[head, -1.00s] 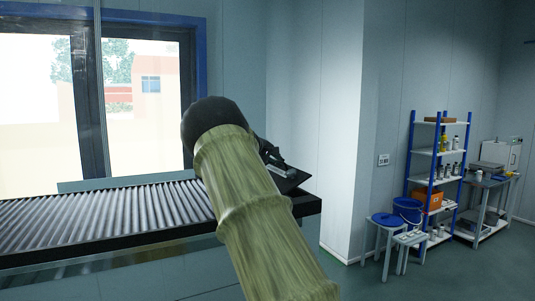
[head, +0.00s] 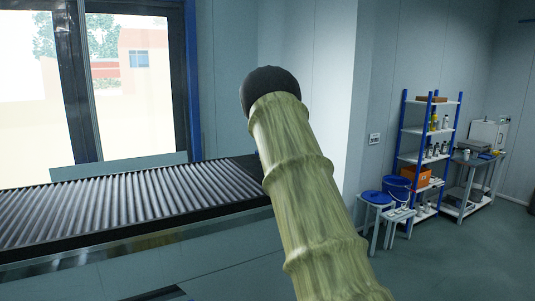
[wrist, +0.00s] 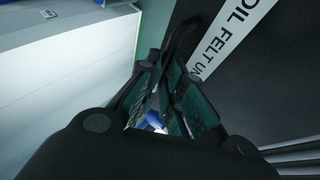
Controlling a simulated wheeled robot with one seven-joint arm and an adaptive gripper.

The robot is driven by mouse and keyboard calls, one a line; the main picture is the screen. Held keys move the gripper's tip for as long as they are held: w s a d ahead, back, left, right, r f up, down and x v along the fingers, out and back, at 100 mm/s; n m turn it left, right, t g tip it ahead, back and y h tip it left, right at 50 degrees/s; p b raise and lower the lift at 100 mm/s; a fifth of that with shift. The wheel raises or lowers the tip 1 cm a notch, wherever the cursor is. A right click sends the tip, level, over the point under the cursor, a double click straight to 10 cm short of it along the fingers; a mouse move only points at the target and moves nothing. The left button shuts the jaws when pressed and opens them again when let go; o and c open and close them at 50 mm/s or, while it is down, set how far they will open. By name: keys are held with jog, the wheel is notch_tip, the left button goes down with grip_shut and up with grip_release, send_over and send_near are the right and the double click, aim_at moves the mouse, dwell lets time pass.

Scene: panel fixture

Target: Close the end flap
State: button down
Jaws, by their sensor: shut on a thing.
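A dark panel with a white strip lettered "OIL FELT UN", apparently the end flap (wrist: 284,77), fills the upper right of the wrist view. My gripper (wrist: 165,66) is in the middle of that view, its fingers closed in around a thin dark piece at the panel's left edge. In the head view my arm hides the gripper and the flap at the right end of the roller conveyor (head: 130,200).
Conveyor rollers show at the lower right of the wrist view. A pale wall block (wrist: 62,75) stands left of the gripper.

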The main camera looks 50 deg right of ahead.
jog(key=shift+s+d, duration=0.55)
jog(key=c, duration=2)
grip_release()
jog(key=o, duration=0.4)
jog(key=shift+s+d, duration=0.15)
jog(key=shift+d, duration=0.05)
jog(key=shift+c, duration=0.2)
jog(key=shift+o, duration=0.4)
jog(key=shift+s+d+f, duration=0.15)
jog(key=shift+s+d, duration=0.05)
jog(key=shift+s, duration=0.3)
jog(key=shift+w+a, duration=0.2)
jog(key=shift+w, duration=0.15)
jog(key=shift+w+a, duration=0.1)
jog(key=shift+w, duration=0.1)
jog(key=shift+a, duration=0.1)
